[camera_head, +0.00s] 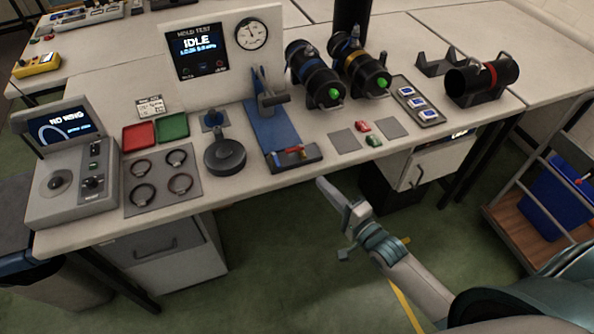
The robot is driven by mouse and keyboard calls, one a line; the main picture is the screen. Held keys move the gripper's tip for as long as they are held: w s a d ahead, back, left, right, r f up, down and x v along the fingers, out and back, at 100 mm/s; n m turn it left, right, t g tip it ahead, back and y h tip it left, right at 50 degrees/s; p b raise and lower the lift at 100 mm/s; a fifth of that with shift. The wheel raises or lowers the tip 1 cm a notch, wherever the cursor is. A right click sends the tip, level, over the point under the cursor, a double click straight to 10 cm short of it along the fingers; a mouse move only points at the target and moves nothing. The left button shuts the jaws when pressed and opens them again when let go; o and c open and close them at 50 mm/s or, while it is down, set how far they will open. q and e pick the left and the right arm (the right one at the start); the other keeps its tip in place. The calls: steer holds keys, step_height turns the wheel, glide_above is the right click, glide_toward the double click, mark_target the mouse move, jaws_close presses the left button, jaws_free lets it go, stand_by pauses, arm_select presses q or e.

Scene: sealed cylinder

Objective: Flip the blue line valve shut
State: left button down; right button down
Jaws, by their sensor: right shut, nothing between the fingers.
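A small dark block with a red lever and a bit of blue (292,154) sits at the front end of the blue fixture (272,130). I cannot tell for sure whether this is the blue line valve, or how its lever is set. A black cylinder with a blue band (312,72) lies tilted at the back, with a green knob on its near end. My right gripper (322,184) is shut and empty, in front of the table edge, to the lower right of the block and apart from it. My left gripper is out of view.
A yellow-banded cylinder (360,66) lies beside the blue-banded one. A red-banded cylinder (483,80) rests in a cradle at right. A tray of blue-and-white pieces (432,118), red and green small parts (363,126) and a round black stand (225,157) occupy the table.

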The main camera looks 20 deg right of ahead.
mark_target(276, 160)
steer(key=shift+w, duration=0.1)
steer(key=p+x, duration=0.3)
steer(key=x, duration=0.7)
steer(key=shift+r, duration=0.1)
steer(key=shift+a+p, duration=0.7)
steer(key=shift+a, duration=0.5)
steer(key=shift+s+a, duration=0.2)
steer(key=shift+a, duration=0.55)
